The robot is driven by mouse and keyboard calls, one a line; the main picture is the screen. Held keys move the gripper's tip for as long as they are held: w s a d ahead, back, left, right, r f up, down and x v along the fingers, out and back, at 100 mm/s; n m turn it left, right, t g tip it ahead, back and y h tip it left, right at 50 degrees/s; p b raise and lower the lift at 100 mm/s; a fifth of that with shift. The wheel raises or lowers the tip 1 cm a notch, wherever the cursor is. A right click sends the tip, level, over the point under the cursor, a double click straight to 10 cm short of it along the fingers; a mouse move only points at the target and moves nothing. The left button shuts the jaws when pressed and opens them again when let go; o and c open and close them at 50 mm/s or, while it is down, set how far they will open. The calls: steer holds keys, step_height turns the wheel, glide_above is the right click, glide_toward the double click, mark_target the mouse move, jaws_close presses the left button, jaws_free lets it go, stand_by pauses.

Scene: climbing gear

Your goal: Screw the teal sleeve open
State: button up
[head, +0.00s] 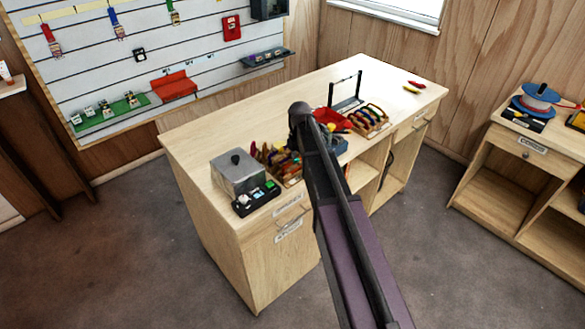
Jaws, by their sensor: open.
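I cannot make out a teal sleeve in the head view; it may be too small to tell or hidden behind my arm. My arm (345,235) rises from the lower right across the middle of the workbench (395,90). Its dark joint (300,115) shows above the bench. My gripper does not show; the arm hides the area behind it. Small coloured gear, partly covered by the arm, lies around the middle of the bench top.
A grey lidded box (238,172) and a black tray (256,198) stand at the bench's near left end. A wooden rack (369,121), a red tray (331,120) and a black frame (345,92) stand beyond my arm. A shelf unit (530,165) is at right. The floor at left is clear.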

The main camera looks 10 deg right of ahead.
mark_target(296, 159)
steer(key=shift+s+d, duration=0.1)
steer(key=shift+s, duration=0.1)
steer(key=shift+f+b, duration=0.3)
steer(key=shift+b, duration=0.05)
steer(key=shift+f+b, duration=0.3)
steer(key=shift+f, duration=0.05)
steer(key=shift+f+b, duration=0.75)
steer(key=shift+b, duration=0.05)
stand_by(0.4)
steer(key=shift+w+a, duration=0.25)
steer(key=shift+w, duration=0.2)
steer(key=shift+w+a, duration=0.2)
steer(key=shift+w, duration=0.25)
steer(key=shift+a+r+p, duration=0.15)
steer(key=shift+r+p, duration=1.3)
